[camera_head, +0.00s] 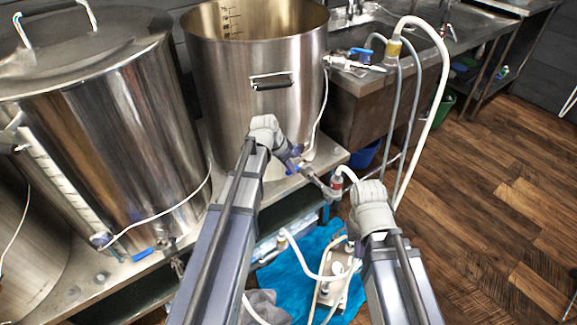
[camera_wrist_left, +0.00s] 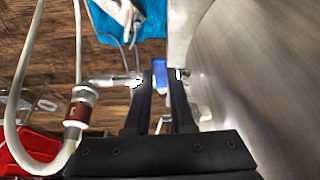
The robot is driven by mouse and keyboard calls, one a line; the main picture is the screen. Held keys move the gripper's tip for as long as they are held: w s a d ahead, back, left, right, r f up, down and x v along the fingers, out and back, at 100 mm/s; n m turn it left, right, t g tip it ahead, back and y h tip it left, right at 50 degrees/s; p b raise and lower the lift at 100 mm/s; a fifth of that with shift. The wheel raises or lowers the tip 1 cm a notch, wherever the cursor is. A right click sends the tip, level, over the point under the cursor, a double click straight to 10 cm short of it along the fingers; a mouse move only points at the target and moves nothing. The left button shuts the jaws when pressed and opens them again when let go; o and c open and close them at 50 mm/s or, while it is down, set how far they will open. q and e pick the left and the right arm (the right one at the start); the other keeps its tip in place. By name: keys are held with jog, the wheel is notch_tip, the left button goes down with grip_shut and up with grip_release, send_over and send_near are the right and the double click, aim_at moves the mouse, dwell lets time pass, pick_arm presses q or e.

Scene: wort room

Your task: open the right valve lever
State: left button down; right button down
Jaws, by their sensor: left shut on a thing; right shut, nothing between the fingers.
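The blue valve lever (camera_wrist_left: 160,72) sits between the two dark fingers of my left gripper (camera_wrist_left: 161,84) in the left wrist view, and the gripper is shut on it. In the head view my left gripper (camera_head: 291,162) reaches the valve low on the front of the middle steel pot (camera_head: 225,75), largely hiding the lever. The valve's metal outlet (camera_head: 318,183) runs right to a hose fitting (camera_head: 337,184). My right arm's wrist (camera_head: 371,195) is just right of this fitting. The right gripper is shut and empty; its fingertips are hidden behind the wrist.
A left steel pot (camera_head: 120,110) has its own blue lever (camera_head: 143,255) at its base. White hoses (camera_head: 437,95) hang right. A pump (camera_head: 333,283) rests on blue cloth (camera_head: 285,280). Wooden floor right is clear.

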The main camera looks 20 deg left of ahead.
pick_arm(q)
jog(key=shift+w+d+n+g+y, duration=0.2)
jog(key=shift+d+n+y, duration=0.8)
jog(key=shift+d+n, duration=1.35)
jog(key=shift+w+d+n+g+y, duration=0.1)
jog(key=shift+w+d+n+y, duration=0.25)
jog(key=shift+d+n+y, duration=1.95)
jog(key=shift+w+d+n+g+h, duration=0.1)
jog(key=shift+w+d+n+h, duration=0.45)
jog(key=shift+n, duration=3.5)
jog(key=shift+s+d+y, duration=0.25)
jog(key=shift+y, duration=0.1)
jog(key=c, duration=0.8)
grip_release()
jog(key=shift+o, duration=0.2)
jog(key=p+v, duration=0.7)
jog(key=shift+r, duration=0.35)
jog(key=shift+d, duration=0.1)
